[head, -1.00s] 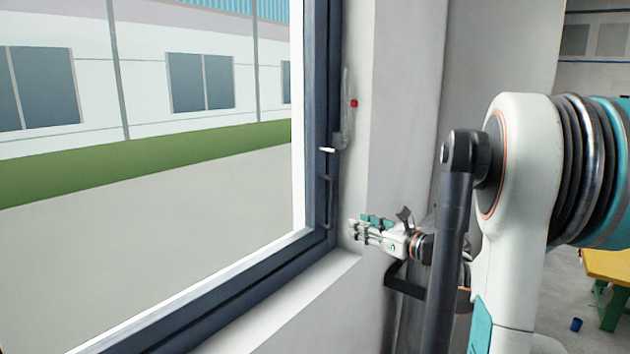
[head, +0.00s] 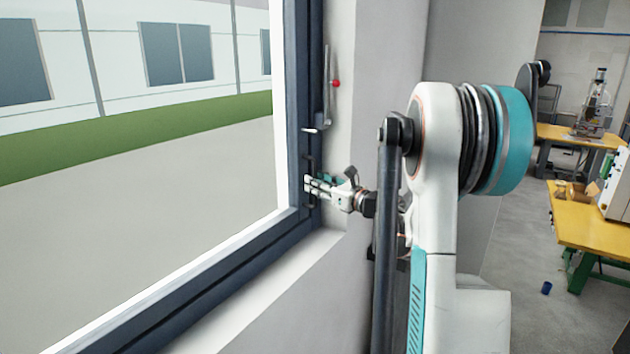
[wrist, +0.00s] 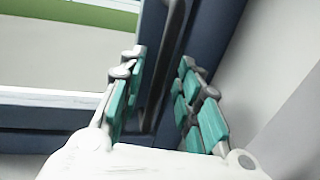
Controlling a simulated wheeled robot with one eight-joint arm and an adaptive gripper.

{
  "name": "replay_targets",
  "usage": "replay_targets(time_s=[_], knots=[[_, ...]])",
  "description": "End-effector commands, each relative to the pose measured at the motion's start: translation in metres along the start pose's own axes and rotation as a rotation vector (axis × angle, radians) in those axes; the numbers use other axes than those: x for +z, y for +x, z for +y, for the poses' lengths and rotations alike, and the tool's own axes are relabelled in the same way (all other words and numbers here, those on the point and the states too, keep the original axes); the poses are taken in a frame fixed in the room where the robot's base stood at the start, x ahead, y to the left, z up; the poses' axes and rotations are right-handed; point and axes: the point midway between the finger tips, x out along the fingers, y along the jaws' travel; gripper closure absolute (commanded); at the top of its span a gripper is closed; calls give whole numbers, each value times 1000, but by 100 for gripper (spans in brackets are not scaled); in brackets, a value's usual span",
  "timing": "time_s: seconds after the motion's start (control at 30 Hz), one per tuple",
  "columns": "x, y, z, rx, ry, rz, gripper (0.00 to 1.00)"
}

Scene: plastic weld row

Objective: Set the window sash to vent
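The window sash (head: 291,100) has a dark blue frame, seen at the left in the head view. A dark vertical pull handle (head: 308,165) sits low on its right-hand upright. Above it is a grey lever handle (head: 326,100) with a pale tip pointing left. My gripper (head: 309,188) is at the pull handle, partly covering it. In the wrist view my gripper (wrist: 163,65) is open, its teal-padded fingers apart on either side of the dark handle bar (wrist: 172,45). I cannot tell whether a finger touches the bar. I cannot tell whether the sash is ajar.
A red knob (head: 336,83) is beside the lever on the window reveal. The pale sill (head: 255,290) runs below the window. Yellow tables (head: 590,222) and a small blue cup (head: 546,288) stand at the right, with grey floor between.

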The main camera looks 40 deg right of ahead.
Motion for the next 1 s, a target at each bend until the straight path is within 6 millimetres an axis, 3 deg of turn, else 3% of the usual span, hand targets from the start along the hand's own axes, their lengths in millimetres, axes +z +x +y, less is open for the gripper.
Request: replay_targets(time_s=[0.2, 0.47, 0.63, 0.87, 1.0], knots=[[0, 14, 0, 0, 0, 0, 69], [0, 15, 0, -1, 0, 0, 69], [0, 15, 0, -1, 0, 0, 100], [0, 15, 2, 0, 0, 0, 100], [-2, 12, 18, 3, 0, 0, 100]])
